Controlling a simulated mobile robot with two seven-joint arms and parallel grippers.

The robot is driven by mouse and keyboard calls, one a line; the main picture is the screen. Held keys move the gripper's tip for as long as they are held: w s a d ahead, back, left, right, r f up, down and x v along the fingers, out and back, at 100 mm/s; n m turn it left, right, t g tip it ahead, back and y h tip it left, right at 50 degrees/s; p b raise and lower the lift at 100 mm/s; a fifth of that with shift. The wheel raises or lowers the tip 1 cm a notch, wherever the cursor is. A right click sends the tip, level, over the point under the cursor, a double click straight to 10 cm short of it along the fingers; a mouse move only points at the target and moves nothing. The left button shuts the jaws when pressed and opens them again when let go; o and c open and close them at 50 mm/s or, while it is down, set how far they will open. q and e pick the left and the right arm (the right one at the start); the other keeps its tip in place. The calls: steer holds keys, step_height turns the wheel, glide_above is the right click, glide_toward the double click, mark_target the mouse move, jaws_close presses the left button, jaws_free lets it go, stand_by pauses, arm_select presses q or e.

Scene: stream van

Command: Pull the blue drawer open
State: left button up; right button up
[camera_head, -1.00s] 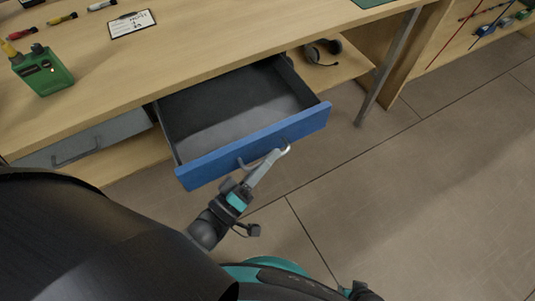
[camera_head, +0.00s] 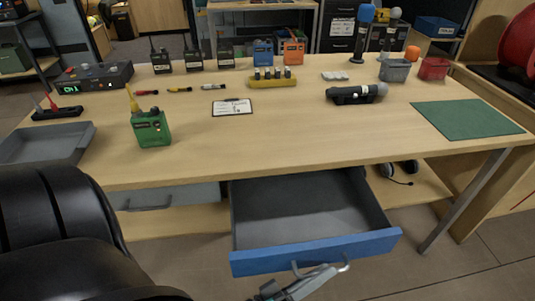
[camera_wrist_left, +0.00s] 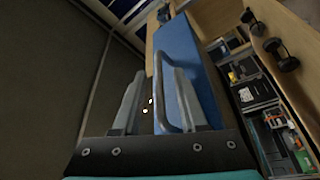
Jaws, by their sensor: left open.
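The blue drawer (camera_head: 318,252) under the table stands pulled well out. Its grey inside (camera_head: 290,208) is empty in the head view. The drawer's bar handle (camera_wrist_left: 161,95) shows in the wrist view, between the two fingers of my left gripper (camera_wrist_left: 157,88). The fingers are apart, one on each side of the bar. In the head view my left gripper (camera_head: 322,272) is at the drawer front, low in the picture, and partly hides the handle. My right gripper is not in view.
The table (camera_head: 300,130) above holds a green radio-like box (camera_head: 152,130), a clipboard (camera_head: 232,108), a microphone (camera_head: 357,94) and a green mat (camera_head: 466,119). A grey drawer (camera_head: 165,197) is at the left. A headset (camera_head: 398,172) lies on the lower shelf. Floor is free at the right.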

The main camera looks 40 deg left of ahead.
arm_select(q)
steer(key=v, duration=1.4)
steer(key=shift+s, duration=0.2)
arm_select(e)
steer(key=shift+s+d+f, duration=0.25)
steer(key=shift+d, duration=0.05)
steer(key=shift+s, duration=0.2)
arm_select(q)
steer(key=shift+w+f, duration=0.1)
step_height(320, 180, down, 11)
steer(key=w+a+m+g+y+p, duration=0.1)
steer(key=w+a+m+g+y, duration=0.1)
steer(key=m+g+y, duration=0.15)
steer(key=s+a+f+m+g+y, duration=0.1)
steer(key=s+f+m+g, duration=0.1)
steer(key=f, duration=0.4)
steer(key=s+a+f+m+g+y+p, duration=0.1)
steer(key=s+a+f+m+g+y, duration=0.1)
steer(key=s+f+g, duration=0.2)
steer(key=s+a+f+m+g+y+p, duration=0.1)
steer(key=s+f+m+g, duration=0.1)
steer(key=f+g, duration=0.5)
steer(key=shift+s+a+f, duration=0.4)
steer(key=shift+s+f, duration=0.2)
steer(key=shift+s, duration=0.2)
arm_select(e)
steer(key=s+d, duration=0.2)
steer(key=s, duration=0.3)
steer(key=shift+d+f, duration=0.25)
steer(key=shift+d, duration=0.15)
